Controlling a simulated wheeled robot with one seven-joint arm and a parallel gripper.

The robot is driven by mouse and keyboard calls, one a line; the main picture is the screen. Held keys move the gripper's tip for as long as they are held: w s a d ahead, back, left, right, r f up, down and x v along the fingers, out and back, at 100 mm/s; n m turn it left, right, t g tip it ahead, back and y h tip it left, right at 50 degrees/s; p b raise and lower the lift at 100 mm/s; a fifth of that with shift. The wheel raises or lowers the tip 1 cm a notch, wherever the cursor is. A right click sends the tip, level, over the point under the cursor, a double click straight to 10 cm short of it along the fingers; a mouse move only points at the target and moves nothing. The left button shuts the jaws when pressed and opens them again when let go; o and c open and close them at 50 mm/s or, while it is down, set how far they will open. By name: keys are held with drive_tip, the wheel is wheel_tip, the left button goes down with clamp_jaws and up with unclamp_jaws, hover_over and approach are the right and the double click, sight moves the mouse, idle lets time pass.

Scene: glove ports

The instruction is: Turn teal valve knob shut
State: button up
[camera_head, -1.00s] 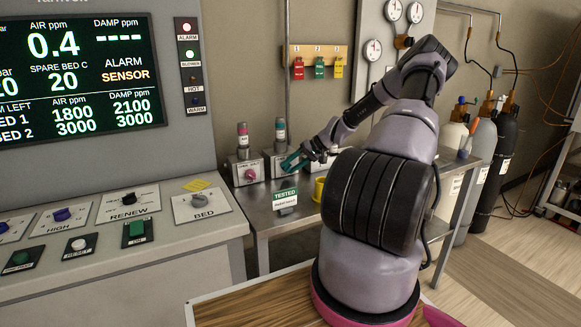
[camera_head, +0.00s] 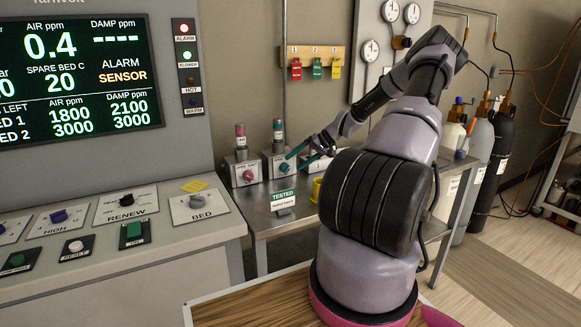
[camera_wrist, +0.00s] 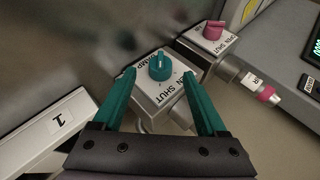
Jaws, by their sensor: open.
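The teal valve knob (camera_wrist: 160,66) sits on a grey valve box (camera_wrist: 152,97) marked OPEN and SHUT. In the wrist view it stands just beyond and between the fingertips, with clear gaps at both sides. I cannot tell its exact setting. In the head view the teal knob (camera_head: 284,169) shows small on its box, just left of my fingers. My gripper (camera_wrist: 158,73) has teal fingers spread wide, with nothing between the pads. In the head view my gripper (camera_head: 296,160) hangs over the metal bench by the valve boxes.
A pink knob (camera_wrist: 214,29) on a similar box stands close beside the teal one. A white plate marked 1 (camera_wrist: 58,128) is at the lower left of the wrist view. A TESTED sign (camera_head: 284,200) and a yellow cup (camera_head: 317,190) stand on the bench front.

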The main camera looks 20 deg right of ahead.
drive_tip(key=v, duration=0.6)
drive_tip(key=shift+s+r, duration=0.1)
drive_tip(key=shift+r, duration=0.1)
drive_tip(key=s+a+r+g+h, duration=0.1)
drive_tip(key=s+a+r+h, duration=0.2)
drive_tip(key=s+a+r, duration=0.5)
drive_tip(key=s+a+r+g+h, duration=0.2)
drive_tip(key=s+a+r+h, duration=0.15)
drive_tip(key=a+r, duration=0.75)
drive_tip(key=s+a+r+t, duration=0.1)
drive_tip(key=s+a+r, duration=0.1)
drive_tip(key=s, duration=0.5)
drive_tip(key=s+a+r+m+t, duration=0.1)
drive_tip(key=s+a+r+t, duration=0.1)
drive_tip(key=s+r, duration=0.3)
drive_tip(key=s+a+r+t, duration=0.1)
drive_tip(key=s+a+r, duration=0.1)
drive_tip(key=s, duration=0.6)
drive_tip(key=shift+s+a+r+m+t, duration=0.3)
drive_tip(key=shift+a+r+t, duration=0.1)
drive_tip(key=shift+r, duration=0.45)
